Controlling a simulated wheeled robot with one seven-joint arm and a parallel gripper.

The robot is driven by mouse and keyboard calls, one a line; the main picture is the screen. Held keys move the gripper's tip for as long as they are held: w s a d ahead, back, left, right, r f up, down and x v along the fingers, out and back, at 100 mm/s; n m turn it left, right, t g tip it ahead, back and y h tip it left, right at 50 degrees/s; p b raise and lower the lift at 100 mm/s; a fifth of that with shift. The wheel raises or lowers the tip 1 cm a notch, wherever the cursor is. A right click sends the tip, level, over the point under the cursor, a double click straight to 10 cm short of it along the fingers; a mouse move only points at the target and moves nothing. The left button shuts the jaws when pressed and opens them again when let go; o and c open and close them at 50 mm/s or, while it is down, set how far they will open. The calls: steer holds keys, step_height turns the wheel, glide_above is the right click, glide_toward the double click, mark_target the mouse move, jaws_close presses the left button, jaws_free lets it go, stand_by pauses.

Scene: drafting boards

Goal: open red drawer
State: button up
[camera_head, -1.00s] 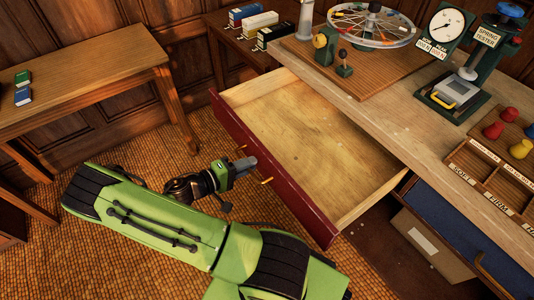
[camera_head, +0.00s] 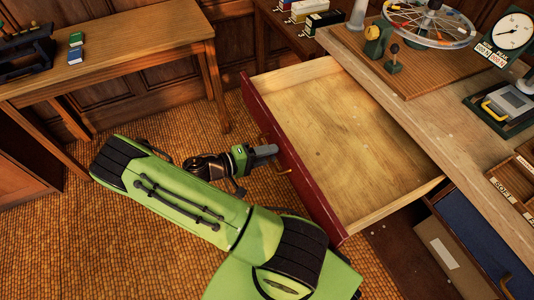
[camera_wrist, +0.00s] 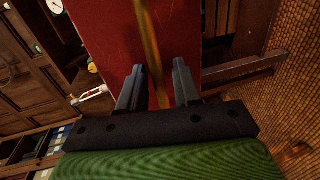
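The red drawer (camera_head: 295,165) is pulled far out of the wooden desk, and its pale inside (camera_head: 345,140) is bare. My gripper (camera_head: 266,153) is at the middle of the drawer's front and covers part of its brass handle (camera_head: 284,171). In the wrist view, the red drawer front (camera_wrist: 105,45) lies ahead and the brass handle (camera_wrist: 151,50) runs between the two dark fingers of my gripper (camera_wrist: 158,90). The fingers stand apart, with visible gaps on both sides of the handle, so my gripper looks open around it.
A blue drawer (camera_head: 478,232) below at the right stands partly open, with a cardboard box (camera_head: 445,255) beside it. The desk top (camera_head: 445,110) carries a spoked wheel (camera_head: 425,22) and a dial gauge (camera_head: 513,32). A side table (camera_head: 120,45) stands at the left. The floor between is clear.

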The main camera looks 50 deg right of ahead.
steer(key=p+v, duration=0.3)
steer(key=v, duration=1.2)
steer(key=shift+w+a, duration=0.25)
steer(key=shift+a, duration=0.1)
